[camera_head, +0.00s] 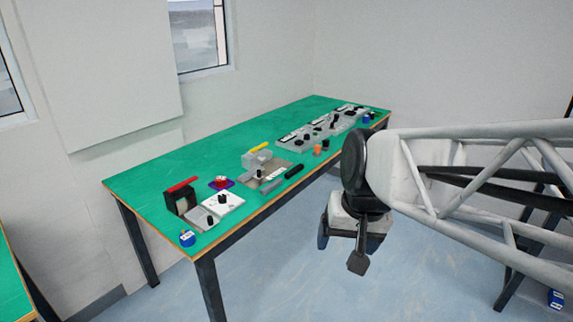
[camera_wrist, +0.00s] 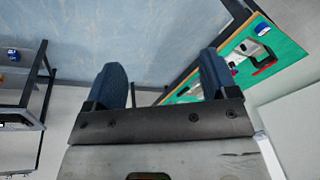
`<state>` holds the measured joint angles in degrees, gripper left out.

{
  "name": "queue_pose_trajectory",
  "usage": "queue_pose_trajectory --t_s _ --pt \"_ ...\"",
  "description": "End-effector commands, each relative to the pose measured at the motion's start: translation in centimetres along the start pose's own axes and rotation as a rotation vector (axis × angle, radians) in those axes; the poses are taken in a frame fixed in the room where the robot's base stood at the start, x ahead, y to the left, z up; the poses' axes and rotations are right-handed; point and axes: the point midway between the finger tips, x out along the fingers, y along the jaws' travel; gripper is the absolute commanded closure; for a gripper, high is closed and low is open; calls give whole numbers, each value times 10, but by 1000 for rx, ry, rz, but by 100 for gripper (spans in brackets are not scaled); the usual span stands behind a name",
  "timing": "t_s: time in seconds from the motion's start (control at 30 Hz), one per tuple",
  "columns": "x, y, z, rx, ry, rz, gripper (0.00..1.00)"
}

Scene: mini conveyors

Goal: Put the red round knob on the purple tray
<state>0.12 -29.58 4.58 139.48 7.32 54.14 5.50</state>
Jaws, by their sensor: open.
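The purple tray (camera_head: 222,188) is a small square lying on the green table in the head view, left of the middle of its row of parts. A small red round piece with a pale part, which looks like the red round knob (camera_head: 221,181), sits on the tray. It is too small to make out fully. My gripper (camera_head: 340,248) hangs in front of the table's near edge, over the floor, well to the right of the tray. It is open and empty; its two blue fingers show apart in the wrist view (camera_wrist: 162,76).
The green table (camera_head: 160,172) also holds a black block with a red bar (camera_head: 182,187), a white plate with a black knob (camera_head: 222,203), a blue-and-white can (camera_head: 187,238), a grey device with a yellow bar (camera_head: 257,157) and orange pieces (camera_head: 325,145). The table's back strip is clear.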

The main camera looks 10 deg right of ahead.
Motion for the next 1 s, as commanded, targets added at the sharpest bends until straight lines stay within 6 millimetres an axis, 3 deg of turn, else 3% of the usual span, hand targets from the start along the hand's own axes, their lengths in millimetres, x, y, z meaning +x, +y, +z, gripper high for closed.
queue_pose_trajectory --t_s 0.1,0.33,1.0 --pt "0 14 27 -62 20 43 20" --pt "2 30 55 -141 38 99 20" --pt "3 33 60 -156 40 110 20"
